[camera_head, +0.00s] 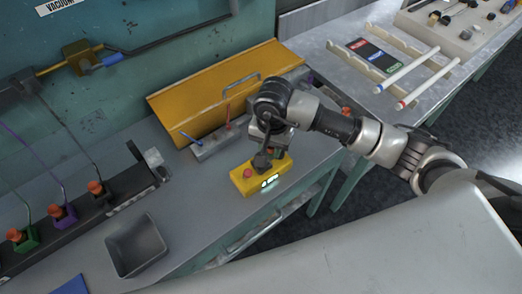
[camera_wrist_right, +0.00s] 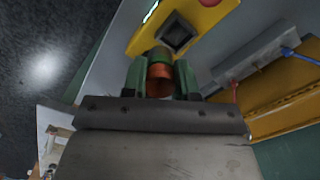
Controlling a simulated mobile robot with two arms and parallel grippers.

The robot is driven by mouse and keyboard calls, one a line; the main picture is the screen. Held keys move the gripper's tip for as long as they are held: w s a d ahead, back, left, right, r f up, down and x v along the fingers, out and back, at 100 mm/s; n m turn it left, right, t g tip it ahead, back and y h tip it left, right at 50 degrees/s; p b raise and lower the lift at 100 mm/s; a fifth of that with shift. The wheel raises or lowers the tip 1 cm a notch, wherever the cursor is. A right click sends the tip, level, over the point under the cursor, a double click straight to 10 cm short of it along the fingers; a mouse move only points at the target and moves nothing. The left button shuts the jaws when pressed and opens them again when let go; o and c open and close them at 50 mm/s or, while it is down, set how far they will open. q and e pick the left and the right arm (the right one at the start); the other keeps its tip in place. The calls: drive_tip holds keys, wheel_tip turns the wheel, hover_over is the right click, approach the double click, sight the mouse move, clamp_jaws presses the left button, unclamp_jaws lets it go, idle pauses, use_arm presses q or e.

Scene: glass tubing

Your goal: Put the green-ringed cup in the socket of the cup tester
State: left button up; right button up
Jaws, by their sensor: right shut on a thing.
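My right gripper (camera_head: 262,160) is over the yellow cup tester (camera_head: 244,184) on the bench. In the right wrist view, its two fingers (camera_wrist_right: 160,82) are shut on an orange cup (camera_wrist_right: 159,72) with a greenish band at its far end. The tester's dark square socket (camera_wrist_right: 176,34) lies just beyond the cup in that view, a little to the right. The cup appears apart from the socket, but the exact gap is hard to tell. In the head view the gripper hides the cup and socket. A red button (camera_head: 248,173) and lit display (camera_head: 270,182) show on the tester. My left gripper is out of view.
A grey block with red and blue levers (camera_head: 213,142) and a yellow cover (camera_head: 205,100) stand behind the tester. A grey bin (camera_head: 135,244) and a dark rack with coloured holders (camera_head: 120,196) are at left. Bare bench lies between bin and tester.

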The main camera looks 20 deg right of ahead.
drive_tip(key=shift+w+a+f, duration=0.2)
drive_tip(key=shift+a+f, duration=0.05)
drive_tip(key=shift+a, duration=0.3)
drive_tip(key=shift+w+a+f, duration=0.2)
drive_tip(key=shift+a+f, duration=0.05)
drive_tip(key=shift+a, duration=0.3)
drive_tip(key=shift+f+p, duration=0.25)
drive_tip(key=shift+p, duration=0.05)
wheel_tip(320, 180, down, 3)
drive_tip(key=shift+f+p, duration=0.2)
drive_tip(key=shift+p, duration=0.6)
drive_tip(key=shift+f, duration=0.15)
drive_tip(key=shift+w, duration=0.1)
drive_tip(key=shift+f+b, duration=0.25)
drive_tip(key=shift+b, duration=0.05)
drive_tip(key=o, duration=0.8)
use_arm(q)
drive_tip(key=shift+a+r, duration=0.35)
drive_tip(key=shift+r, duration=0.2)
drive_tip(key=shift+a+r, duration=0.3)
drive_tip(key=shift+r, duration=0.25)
use_arm(e)
drive_tip(key=shift+o, duration=0.5)
drive_tip(key=shift+r, duration=0.1)
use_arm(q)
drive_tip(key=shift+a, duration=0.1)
